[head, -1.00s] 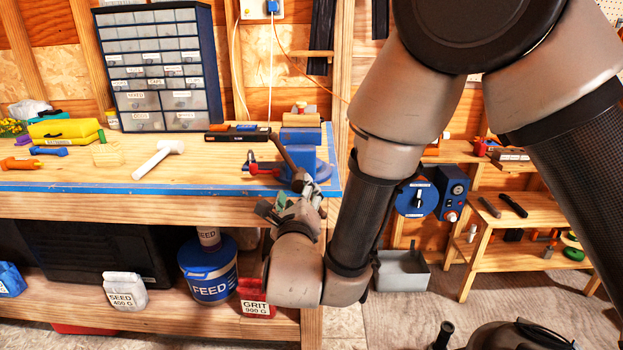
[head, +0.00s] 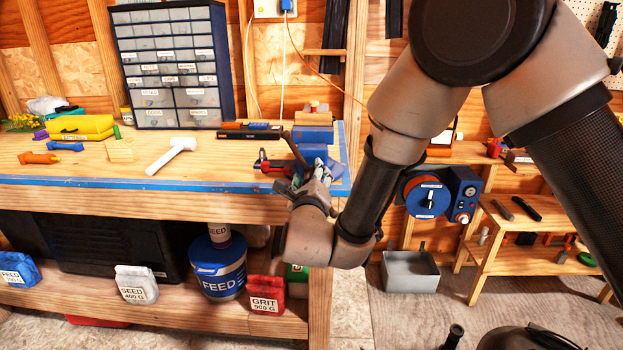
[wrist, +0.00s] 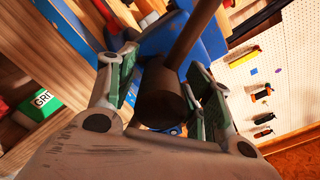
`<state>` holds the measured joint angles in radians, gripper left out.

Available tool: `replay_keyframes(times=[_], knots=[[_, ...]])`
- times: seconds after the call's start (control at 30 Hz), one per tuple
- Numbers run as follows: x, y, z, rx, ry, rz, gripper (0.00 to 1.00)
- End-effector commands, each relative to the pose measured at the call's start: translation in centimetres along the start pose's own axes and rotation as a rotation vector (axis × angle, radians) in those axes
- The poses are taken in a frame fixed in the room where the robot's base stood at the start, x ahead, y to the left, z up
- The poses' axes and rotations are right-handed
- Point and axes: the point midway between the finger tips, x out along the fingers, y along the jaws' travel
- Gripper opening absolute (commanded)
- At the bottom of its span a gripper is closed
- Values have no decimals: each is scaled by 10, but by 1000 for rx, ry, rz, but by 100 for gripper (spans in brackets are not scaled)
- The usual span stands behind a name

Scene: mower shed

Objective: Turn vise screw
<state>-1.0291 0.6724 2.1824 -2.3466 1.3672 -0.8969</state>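The blue vise (head: 313,153) stands at the front right corner of the workbench and also shows in the wrist view (wrist: 161,37). Its screw ends in a dark brown round head (wrist: 160,97) with a long bar handle (wrist: 195,38), which shows as a slanted dark bar in the head view (head: 296,154). My gripper (head: 320,178) is at the vise's front. In the wrist view my gripper (wrist: 168,88) is open, one finger on each side of the screw head, with gaps visible. The vise body is partly hidden behind the head and fingers.
The workbench's blue front edge (head: 150,189) runs beside my wrist. A white mallet (head: 171,154), a black-and-orange tool (head: 250,131) and a red clamp-like item (head: 271,167) lie on top. A lower shelf holds a FEED bucket (head: 217,270) and a GRIT bag (head: 266,294).

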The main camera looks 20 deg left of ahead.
Motion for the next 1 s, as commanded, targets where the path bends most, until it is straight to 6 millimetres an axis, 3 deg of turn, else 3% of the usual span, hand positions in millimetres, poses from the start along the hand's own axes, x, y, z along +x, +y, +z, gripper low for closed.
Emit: replay_keyframes(times=[0.03, 0.2, 0.37, 0.73, 1.0], knots=[[0, 0, 0, 0, 0, 0, 36], [0, 0, 0, 0, 0, 0, 8], [0, 0, 0, 28, 0, 0, 8], [0, 1, 0, 431, 1, 0, 8], [-1, 1, -1, 470, 2, 1, 8]])
